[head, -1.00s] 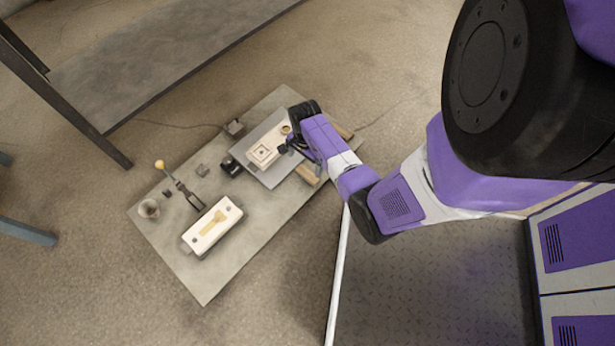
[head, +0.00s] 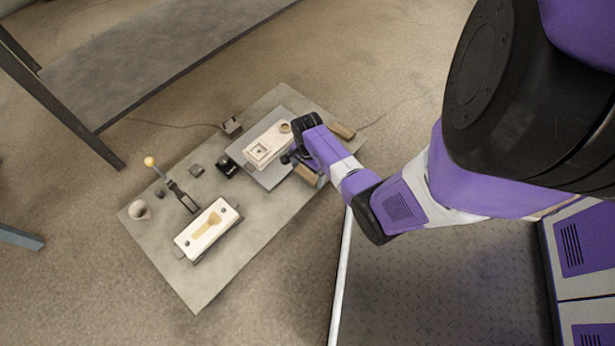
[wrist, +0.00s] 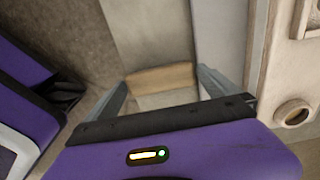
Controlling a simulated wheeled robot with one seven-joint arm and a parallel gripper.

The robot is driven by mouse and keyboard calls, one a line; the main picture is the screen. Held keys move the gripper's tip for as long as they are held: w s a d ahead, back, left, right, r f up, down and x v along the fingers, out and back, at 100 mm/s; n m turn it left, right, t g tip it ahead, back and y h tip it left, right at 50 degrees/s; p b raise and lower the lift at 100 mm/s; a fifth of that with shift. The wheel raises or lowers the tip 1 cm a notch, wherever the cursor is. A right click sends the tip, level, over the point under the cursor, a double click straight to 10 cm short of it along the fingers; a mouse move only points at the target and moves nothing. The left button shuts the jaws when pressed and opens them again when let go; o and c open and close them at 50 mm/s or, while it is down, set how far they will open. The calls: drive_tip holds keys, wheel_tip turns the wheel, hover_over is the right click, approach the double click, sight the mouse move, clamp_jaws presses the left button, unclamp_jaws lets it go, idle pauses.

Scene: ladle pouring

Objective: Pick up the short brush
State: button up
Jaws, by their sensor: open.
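A short tan, wood-coloured piece with a paler part below it, which looks like the short brush (wrist: 160,77), lies between the fingers of my gripper (wrist: 160,84) in the wrist view. My gripper is open, with one finger on each side of the piece. I cannot tell whether either finger touches it. In the head view a tan wooden piece (head: 308,175) shows beside my gripper (head: 291,158), partly hidden by my arm. It is probably the same piece.
A pale mold block (head: 262,152) stands on a grey plate (head: 272,181) beside my gripper; its round opening (wrist: 293,113) shows at the right in the wrist view. Another wooden piece (head: 342,131) lies beyond my arm. A second mold (head: 208,230) and a ladle (head: 167,180) are farther left.

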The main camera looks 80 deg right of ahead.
sight(308, 173)
drive_tip(key=c, duration=1.3)
drive_tip(key=shift+r, duration=0.1)
drive_tip(key=shift+r, duration=0.1)
wheel_tip(308, 173, up, 20)
drive_tip(key=p, duration=1.1)
